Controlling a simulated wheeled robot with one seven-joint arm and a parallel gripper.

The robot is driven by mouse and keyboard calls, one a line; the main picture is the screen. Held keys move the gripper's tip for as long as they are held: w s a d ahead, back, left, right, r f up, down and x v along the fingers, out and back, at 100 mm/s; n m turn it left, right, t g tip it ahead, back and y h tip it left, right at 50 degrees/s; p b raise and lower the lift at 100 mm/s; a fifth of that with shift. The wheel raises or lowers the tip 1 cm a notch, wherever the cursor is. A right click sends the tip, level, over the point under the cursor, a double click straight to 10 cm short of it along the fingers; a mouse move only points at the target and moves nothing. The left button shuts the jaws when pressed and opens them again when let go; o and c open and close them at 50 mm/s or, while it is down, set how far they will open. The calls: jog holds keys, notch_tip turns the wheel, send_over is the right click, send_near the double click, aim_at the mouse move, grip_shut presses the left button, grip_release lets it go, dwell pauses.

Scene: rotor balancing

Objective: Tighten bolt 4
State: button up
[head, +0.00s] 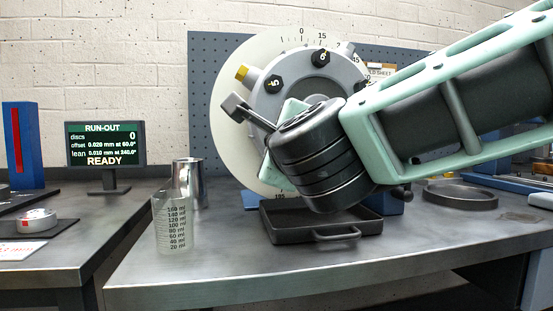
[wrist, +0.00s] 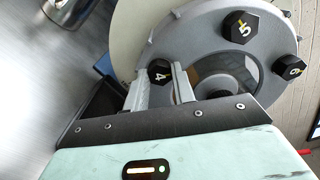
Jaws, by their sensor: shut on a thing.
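The grey rotor (head: 300,87) stands upright in front of a pale dial with degree marks. It also shows in the wrist view (wrist: 190,40). Bolt 4 (wrist: 159,71) is a black hex head with a yellow mark, at the rotor's rim. My gripper (wrist: 162,77) has its two fingers on either side of bolt 4 and is shut on it. In the head view my own wrist hides bolt 4 and the fingertips. Bolt 5 (wrist: 238,28) and bolt 6 (wrist: 289,68) sit in the rotor face, clear of the fingers.
A dark tray (head: 335,228) lies on the bench below the rotor. A measuring beaker (head: 170,225) and a metal cup (head: 190,180) stand to the left. A run-out display (head: 105,144) reads READY. A round dark dish (head: 460,198) is at right.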

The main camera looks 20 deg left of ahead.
jog(key=shift+m+b, duration=0.8)
jog(key=shift+m, duration=0.3)
jog(key=o, duration=1)
jog(key=b+v, duration=0.2)
jog(key=v, duration=1.5)
jog(key=shift+s, duration=0.25)
